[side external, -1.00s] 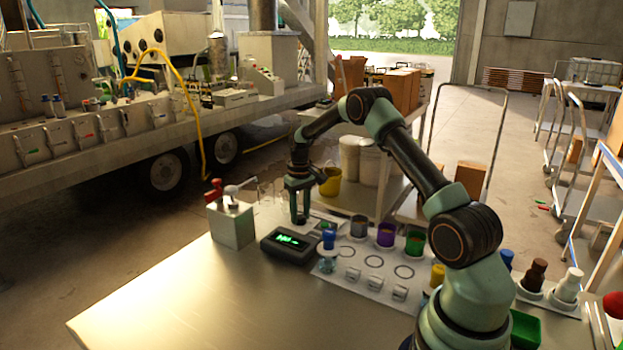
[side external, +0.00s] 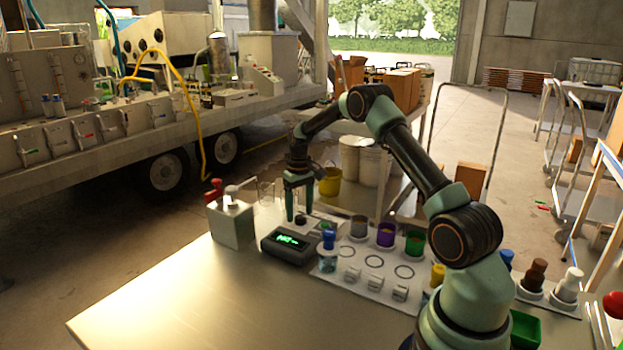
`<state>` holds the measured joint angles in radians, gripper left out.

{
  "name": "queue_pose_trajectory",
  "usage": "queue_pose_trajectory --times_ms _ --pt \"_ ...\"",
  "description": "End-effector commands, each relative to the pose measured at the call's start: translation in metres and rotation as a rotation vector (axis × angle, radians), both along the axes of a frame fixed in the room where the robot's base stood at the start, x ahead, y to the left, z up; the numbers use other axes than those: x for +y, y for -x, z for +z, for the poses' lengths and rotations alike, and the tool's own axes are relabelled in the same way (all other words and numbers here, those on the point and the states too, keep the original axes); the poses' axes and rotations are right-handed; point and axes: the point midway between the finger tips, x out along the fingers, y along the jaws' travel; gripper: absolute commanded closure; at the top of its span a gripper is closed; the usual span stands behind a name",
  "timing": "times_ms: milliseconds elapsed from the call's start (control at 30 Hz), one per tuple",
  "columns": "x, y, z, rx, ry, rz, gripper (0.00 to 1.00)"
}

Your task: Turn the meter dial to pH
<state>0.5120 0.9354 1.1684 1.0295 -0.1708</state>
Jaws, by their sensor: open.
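The meter (side external: 289,247) is a dark box with a lit green display (side external: 291,241) on the table, too small to read. A small dark round knob (side external: 300,219), which looks like the dial, shows at the back of the meter, between my gripper's fingers. My gripper (side external: 299,217) points down over it and is open, with one finger on each side. I cannot tell whether the fingers touch the knob. Any dial markings are too small to read.
A grey box with red and white handles (side external: 232,222) stands left of the meter. A blue-capped bottle (side external: 328,255) and a white tray with coloured cups (side external: 386,235) are close on its right. The table's front left (side external: 180,300) is clear.

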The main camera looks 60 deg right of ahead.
Motion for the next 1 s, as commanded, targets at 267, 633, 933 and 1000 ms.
queue_pose_trajectory --times_ms 267,633,933,1000 --pt "0.000 0.000 0.057 -0.003 0.002 0.000 0.29" --pt "0.001 0.000 0.105 -0.001 0.000 0.001 0.29" --pt "0.001 0.001 0.107 0.000 0.000 0.001 0.29" --pt "0.002 0.001 0.108 -0.001 0.000 0.002 0.29"
